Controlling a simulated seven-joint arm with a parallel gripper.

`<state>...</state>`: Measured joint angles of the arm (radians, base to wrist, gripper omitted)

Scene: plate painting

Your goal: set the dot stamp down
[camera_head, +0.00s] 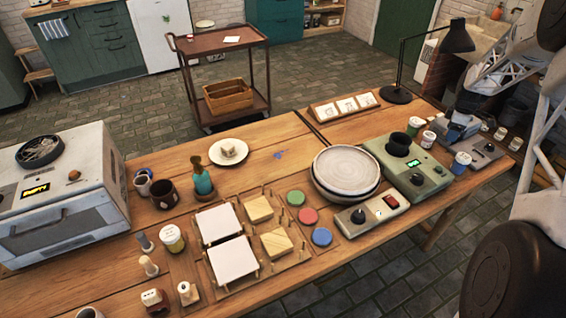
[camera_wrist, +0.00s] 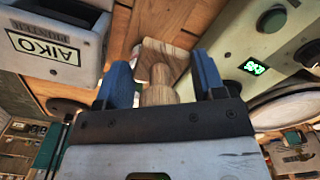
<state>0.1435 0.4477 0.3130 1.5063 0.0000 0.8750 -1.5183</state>
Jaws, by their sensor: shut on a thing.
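The dot stamp is a wooden piece with a round handle (camera_wrist: 158,96) and a wider wooden block beyond it, in the wrist view. My gripper (camera_wrist: 163,66) has its blue fingers on either side of the handle and is shut on it. The block's underside is hidden, so I cannot tell whether it touches the table or hangs above it. In the head view my arm comes in from the upper right over the table's right end. The stamp is not clearly seen there.
In the wrist view a white printer (camera_wrist: 55,45) stands left and a green device with a lit display (camera_wrist: 252,66) right. In the head view the green device (camera_head: 432,177), plates (camera_head: 345,170), and a black lamp (camera_head: 457,38) crowd the right end. Several small stamps (camera_head: 148,265) stand front left.

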